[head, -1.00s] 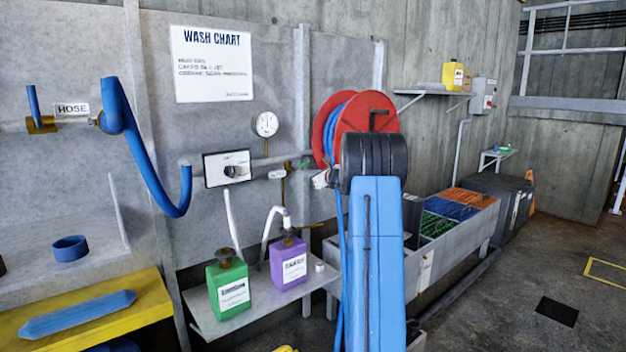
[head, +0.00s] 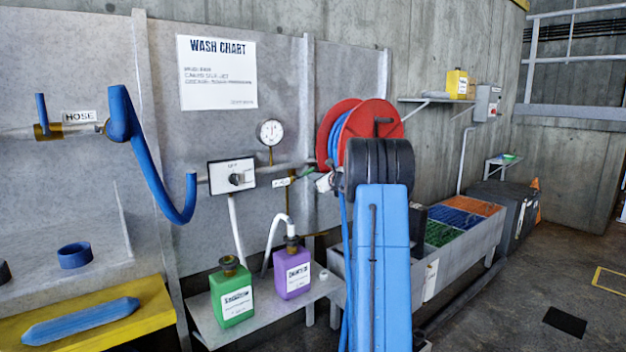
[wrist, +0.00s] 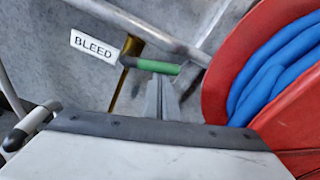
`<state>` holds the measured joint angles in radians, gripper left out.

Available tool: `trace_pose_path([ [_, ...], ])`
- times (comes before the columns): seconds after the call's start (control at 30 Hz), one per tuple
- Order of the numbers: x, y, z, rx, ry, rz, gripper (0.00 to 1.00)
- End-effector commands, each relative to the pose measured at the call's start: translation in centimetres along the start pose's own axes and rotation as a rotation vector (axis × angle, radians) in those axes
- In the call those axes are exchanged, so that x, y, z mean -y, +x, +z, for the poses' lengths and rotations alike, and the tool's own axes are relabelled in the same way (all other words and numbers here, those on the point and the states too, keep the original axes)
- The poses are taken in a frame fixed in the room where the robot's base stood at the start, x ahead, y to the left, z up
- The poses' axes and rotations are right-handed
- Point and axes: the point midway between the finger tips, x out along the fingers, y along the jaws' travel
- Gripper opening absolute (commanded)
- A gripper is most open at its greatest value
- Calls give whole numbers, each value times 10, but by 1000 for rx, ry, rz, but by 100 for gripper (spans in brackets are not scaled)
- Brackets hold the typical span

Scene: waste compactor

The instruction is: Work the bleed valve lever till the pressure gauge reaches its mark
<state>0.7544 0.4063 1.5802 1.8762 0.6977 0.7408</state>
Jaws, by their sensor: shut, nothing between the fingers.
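The bleed valve lever has a green grip (wrist: 155,67) and lies roughly level in the wrist view, beside the white BLEED label (wrist: 93,46). In the head view the green grip (head: 306,173) shows small by the pipe, left of the hose reel. My gripper (wrist: 158,82) is shut and empty, its narrow grey fingers reaching up to just below the green grip. I cannot tell if they touch it. The round white pressure gauge (head: 270,132) stands above the pipe in the head view; its needle and mark are too small to read.
A red hose reel (wrist: 216,80) with blue hose sits close on the right of my gripper. A dial box (head: 232,176) is on the pipe. Green (head: 232,297) and purple (head: 292,272) jugs stand on the shelf below. Floor at the right is largely clear.

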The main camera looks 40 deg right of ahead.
Motion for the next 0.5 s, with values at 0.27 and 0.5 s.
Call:
trace_pose_path([
  [0.27, 1, 0, 3, 1, -41, -6, 0],
  [0.5, 2, -1, 9, 2, -131, -19, 0],
])
